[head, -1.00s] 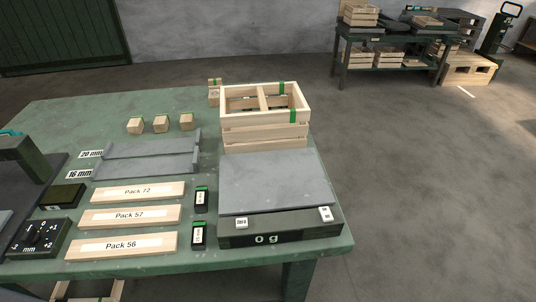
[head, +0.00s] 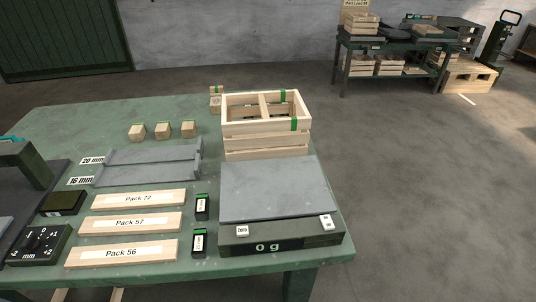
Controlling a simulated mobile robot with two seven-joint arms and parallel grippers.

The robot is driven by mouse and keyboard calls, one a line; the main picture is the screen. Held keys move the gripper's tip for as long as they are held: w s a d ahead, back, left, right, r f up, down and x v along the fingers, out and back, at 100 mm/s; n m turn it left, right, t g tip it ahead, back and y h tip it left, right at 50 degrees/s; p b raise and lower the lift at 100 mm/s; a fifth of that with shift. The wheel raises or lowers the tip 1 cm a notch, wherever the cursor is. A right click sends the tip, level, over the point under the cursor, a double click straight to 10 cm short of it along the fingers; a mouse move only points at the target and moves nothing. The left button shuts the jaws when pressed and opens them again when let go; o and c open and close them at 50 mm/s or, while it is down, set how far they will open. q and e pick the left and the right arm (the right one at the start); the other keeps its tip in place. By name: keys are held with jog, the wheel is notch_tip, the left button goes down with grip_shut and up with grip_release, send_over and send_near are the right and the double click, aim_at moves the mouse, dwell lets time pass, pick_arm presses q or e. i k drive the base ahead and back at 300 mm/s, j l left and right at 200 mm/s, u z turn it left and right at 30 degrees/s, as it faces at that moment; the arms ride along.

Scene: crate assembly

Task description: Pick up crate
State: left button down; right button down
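A pale wooden slatted crate (head: 265,142) with an inner divider and green corner marks stands upright on the green table, behind the grey scale (head: 276,190). Its inside looks empty, though its floor is only partly seen. The scale's plate is bare and its display reads 0 g. Neither of my grippers shows in the head view.
Wooden strips labelled Pack 72, Pack 57 (head: 128,223) and Pack 56 lie at the front of the green table (head: 60,117). Small wooden blocks (head: 163,130) and grey slotted plates (head: 150,165) lie behind them. Another bench with crates (head: 385,65) stands at the far right. Open floor lies to the right.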

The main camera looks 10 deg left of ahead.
aim_at(266, 136)
jog(key=i+l, duration=0.15)
jog(key=l, duration=0.35)
jog(key=i+l+u, duration=0.1)
jog(key=l, duration=0.45)
jog(key=i+l, duration=0.15)
jog(key=l, duration=0.35)
jog(key=i+l+u, duration=0.1)
jog(key=l, duration=0.45)
jog(key=i+l, duration=0.15)
jog(key=l, duration=0.4)
jog(key=i+l+u, duration=0.1)
jog(key=l, duration=0.4)
